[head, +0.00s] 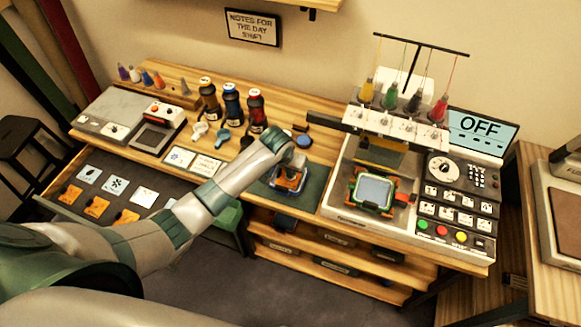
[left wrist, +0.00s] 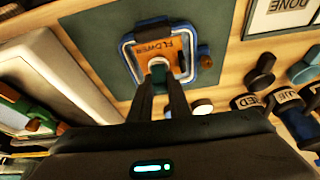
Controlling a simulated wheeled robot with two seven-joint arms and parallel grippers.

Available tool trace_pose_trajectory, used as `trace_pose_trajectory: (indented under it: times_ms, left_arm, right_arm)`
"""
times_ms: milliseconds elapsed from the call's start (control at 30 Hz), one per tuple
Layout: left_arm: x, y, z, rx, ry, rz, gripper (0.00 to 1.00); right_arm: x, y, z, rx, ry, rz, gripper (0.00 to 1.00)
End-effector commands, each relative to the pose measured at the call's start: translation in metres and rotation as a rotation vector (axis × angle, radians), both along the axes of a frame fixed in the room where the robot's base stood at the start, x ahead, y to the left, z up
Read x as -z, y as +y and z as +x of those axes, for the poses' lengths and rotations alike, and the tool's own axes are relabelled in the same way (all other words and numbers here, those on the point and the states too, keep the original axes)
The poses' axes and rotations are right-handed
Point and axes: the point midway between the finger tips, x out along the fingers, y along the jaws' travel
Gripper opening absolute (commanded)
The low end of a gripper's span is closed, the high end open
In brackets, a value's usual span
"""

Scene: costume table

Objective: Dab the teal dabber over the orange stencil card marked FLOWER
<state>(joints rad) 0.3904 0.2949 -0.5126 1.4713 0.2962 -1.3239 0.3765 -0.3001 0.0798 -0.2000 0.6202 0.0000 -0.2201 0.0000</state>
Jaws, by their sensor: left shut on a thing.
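The orange stencil card (left wrist: 149,48) marked FLOWER lies in a blue-rimmed hoop (left wrist: 127,50) on a dark green mat (left wrist: 85,40). In the head view the hoop (head: 300,184) sits in front of my left gripper and is partly hidden by it. My left gripper (left wrist: 160,84) is shut on a small dabber (left wrist: 157,63), of which only a pale and teal end shows between the fingertips. The dabber is over the card's edge nearest the gripper in the left wrist view. I cannot tell whether it touches the card. My right gripper is not in view.
Ink bottles (head: 231,104) and loose dabbers (head: 222,137) stand behind the mat. An open drawer (head: 62,205) with white and orange cards is at the left.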

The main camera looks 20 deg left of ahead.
Motion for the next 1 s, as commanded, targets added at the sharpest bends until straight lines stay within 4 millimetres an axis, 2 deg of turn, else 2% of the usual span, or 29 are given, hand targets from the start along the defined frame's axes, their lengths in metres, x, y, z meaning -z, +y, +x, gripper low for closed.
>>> trace_pose_trajectory:
  times_ms: [33, 233, 1000]
  left_arm:
    - [-0.007, 0.0, 0.001, 0.0, -0.003, 0.0, 0.0]
    - [-0.022, 0.0, 0.002, 0.0, -0.005, -0.001, 0.0]
    - [-0.066, 0.0, 0.003, -0.001, -0.008, -0.002, 0.0]
  right_arm:
    - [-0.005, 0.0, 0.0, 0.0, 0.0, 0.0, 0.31]
    - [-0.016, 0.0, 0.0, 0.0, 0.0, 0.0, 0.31]
    - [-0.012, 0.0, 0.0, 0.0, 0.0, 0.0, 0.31]
